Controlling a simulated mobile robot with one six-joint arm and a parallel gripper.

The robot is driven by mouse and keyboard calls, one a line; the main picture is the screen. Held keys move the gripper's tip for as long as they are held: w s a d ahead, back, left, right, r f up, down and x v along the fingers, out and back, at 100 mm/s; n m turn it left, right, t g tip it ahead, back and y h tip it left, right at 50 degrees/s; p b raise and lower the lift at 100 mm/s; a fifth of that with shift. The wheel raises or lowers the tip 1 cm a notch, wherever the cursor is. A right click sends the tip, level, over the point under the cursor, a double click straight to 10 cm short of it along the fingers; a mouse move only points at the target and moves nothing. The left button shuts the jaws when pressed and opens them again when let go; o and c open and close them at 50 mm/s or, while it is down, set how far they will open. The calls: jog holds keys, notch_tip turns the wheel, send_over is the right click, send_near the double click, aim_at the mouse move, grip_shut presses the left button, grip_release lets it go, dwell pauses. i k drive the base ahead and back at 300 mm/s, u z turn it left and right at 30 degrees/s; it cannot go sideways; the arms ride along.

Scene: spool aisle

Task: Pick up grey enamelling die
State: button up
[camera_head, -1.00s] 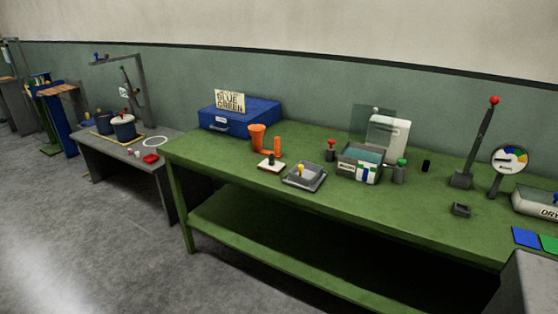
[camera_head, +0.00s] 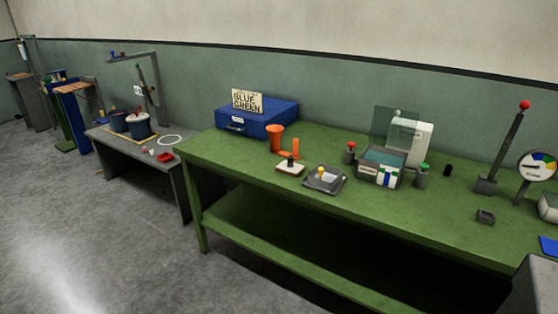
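My gripper is not in view.
The bench holds a blue case (camera_head: 255,120), orange cups (camera_head: 275,138), a grey tray (camera_head: 325,179), a glass-sided tank (camera_head: 381,167), a green-topped cylinder (camera_head: 421,175) and a dial gauge (camera_head: 537,166). A lower grey table (camera_head: 130,152) stands left. The floor (camera_head: 110,230) in front is clear.

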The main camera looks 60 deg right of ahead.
aim_at(291, 158)
jog(key=i, duration=0.85)
jog(key=z, duration=0.05)
